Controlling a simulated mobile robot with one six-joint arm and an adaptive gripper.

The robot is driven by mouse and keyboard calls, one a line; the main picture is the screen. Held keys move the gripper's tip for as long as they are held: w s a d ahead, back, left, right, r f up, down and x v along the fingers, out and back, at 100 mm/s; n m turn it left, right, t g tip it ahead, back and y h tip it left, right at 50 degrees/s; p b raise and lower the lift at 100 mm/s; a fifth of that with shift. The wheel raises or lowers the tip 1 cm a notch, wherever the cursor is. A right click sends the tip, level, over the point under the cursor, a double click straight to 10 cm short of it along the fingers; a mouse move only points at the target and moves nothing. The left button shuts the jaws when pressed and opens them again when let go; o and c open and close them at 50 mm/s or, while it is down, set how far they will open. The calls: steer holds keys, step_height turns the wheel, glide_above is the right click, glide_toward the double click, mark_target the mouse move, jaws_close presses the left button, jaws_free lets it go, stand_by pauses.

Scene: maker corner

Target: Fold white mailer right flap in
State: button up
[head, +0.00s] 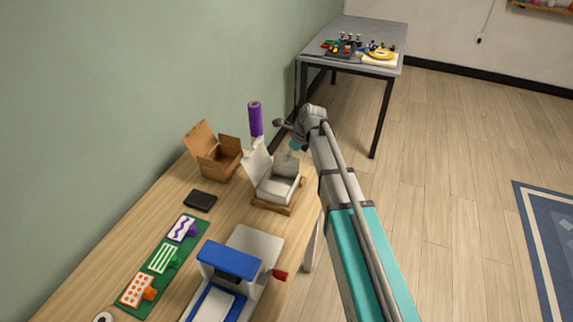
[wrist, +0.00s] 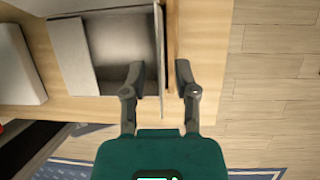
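The white mailer (head: 273,188) sits open on a wooden base (head: 272,207) near the table's right edge, its tall lid (head: 256,160) standing up. In the wrist view its interior (wrist: 118,75) is open, with a pale panel (wrist: 70,55) on the left. A thin upright flap (wrist: 161,60) shows edge-on along the mailer's right side. My gripper (wrist: 160,68) is open, one finger on each side of this flap. I cannot tell whether either finger touches it. In the head view my gripper (head: 296,146) is just behind the mailer, partly hidden by my arm.
A brown open box (head: 220,163), a purple roll (head: 255,118) and a black wallet-like item (head: 200,201) stand near the mailer. A blue-topped press (head: 230,260) is in front. Open floor (head: 440,180) lies to the right.

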steer(key=shift+b+x, duration=0.8)
steer(key=shift+x, duration=0.4)
jaws_close()
